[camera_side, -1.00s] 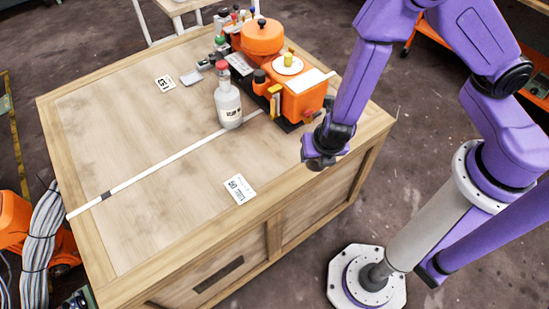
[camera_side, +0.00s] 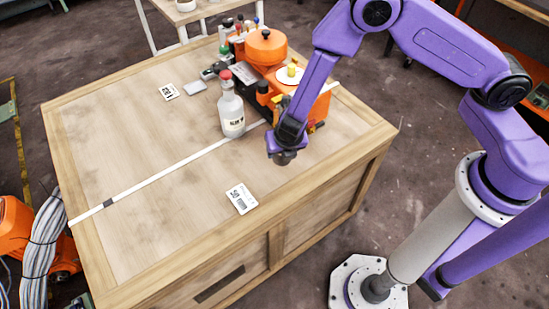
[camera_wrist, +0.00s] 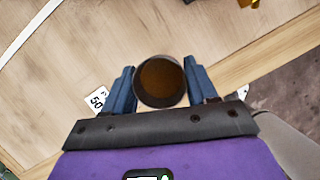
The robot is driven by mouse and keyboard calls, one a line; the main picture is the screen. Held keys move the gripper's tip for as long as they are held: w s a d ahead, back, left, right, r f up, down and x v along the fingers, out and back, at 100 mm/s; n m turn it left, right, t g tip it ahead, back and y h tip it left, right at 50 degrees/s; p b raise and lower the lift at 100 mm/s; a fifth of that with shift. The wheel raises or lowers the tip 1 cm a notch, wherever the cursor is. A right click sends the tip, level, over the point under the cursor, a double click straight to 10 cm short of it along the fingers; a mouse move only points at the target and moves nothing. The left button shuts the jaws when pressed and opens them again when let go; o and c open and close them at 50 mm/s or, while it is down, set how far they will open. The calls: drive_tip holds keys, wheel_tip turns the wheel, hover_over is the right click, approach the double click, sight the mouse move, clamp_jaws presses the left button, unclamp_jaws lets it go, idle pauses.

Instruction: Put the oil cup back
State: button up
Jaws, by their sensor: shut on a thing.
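My gripper (camera_wrist: 160,88) is shut on the oil cup (camera_wrist: 161,80). In the wrist view the cup is seen from above as a round dark rim with brown oil inside, between the two blue fingers. In the side view my gripper (camera_side: 284,157) is over the table, to the right of the white bottle. There the cup is hard to make out against the dark wrist. The orange machine (camera_side: 266,50) stands behind my gripper, partly hidden by my arm.
A white bottle with a red cap (camera_side: 231,108) stands left of the machine. A label card marked 50 (camera_side: 241,198) lies near the front edge, and it also shows in the wrist view (camera_wrist: 97,98). A white strip (camera_side: 165,174) crosses the table.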

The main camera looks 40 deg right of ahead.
drive_tip(key=w+f, duration=0.1)
drive_tip(key=w+a+f, duration=0.1)
drive_tip(key=shift+f, duration=1.9)
drive_tip(key=shift+f, duration=0.1)
drive_tip(key=o, duration=1.2)
